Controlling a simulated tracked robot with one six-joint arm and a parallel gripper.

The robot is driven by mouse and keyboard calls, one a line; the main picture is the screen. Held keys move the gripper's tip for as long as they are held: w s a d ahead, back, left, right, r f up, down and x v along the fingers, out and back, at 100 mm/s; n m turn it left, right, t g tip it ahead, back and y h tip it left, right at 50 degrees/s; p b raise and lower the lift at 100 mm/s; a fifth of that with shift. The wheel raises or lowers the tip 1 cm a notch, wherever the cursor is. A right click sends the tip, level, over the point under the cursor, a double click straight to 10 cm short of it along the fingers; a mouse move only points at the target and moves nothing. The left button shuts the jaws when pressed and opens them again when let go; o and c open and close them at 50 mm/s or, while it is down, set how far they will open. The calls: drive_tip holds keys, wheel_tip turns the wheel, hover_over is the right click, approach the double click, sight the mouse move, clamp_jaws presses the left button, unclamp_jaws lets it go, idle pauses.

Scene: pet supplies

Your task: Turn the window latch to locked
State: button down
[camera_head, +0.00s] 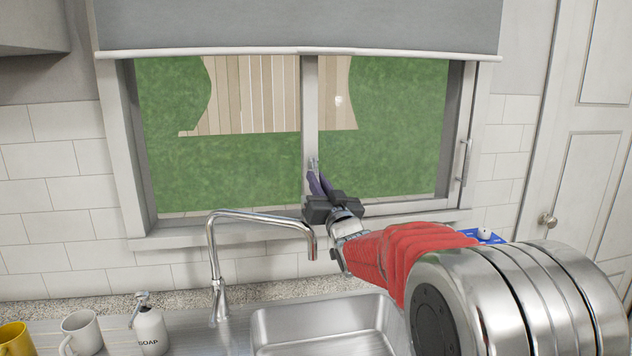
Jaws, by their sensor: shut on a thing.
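The window (385,200) is above the sink, with a pale centre post (310,100) between its two panes. The window latch (312,165) is a small metallic piece on the centre post. My gripper (318,178) reaches up to it from below right, with its dark fingers shut on the latch. The fingers cover much of the latch, so its exact angle is hard to tell.
A curved chrome faucet (213,255) stands left of my gripper, over a steel sink (320,325). A soap bottle (150,332), a white mug (82,333) and a yellow mug (14,338) stand at lower left. A blind (300,25) hangs above the window.

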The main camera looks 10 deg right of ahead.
drive_tip(key=shift+d+f, duration=0.1)
drive_tip(key=c, duration=1.8)
unclamp_jaws()
drive_tip(key=shift+o, duration=0.2)
drive_tip(key=shift+s, duration=0.1)
drive_tip(key=v, duration=1.3)
drive_tip(key=shift+s, duration=0.3)
drive_tip(key=shift+f, duration=0.15)
drive_tip(key=shift+c, duration=0.5)
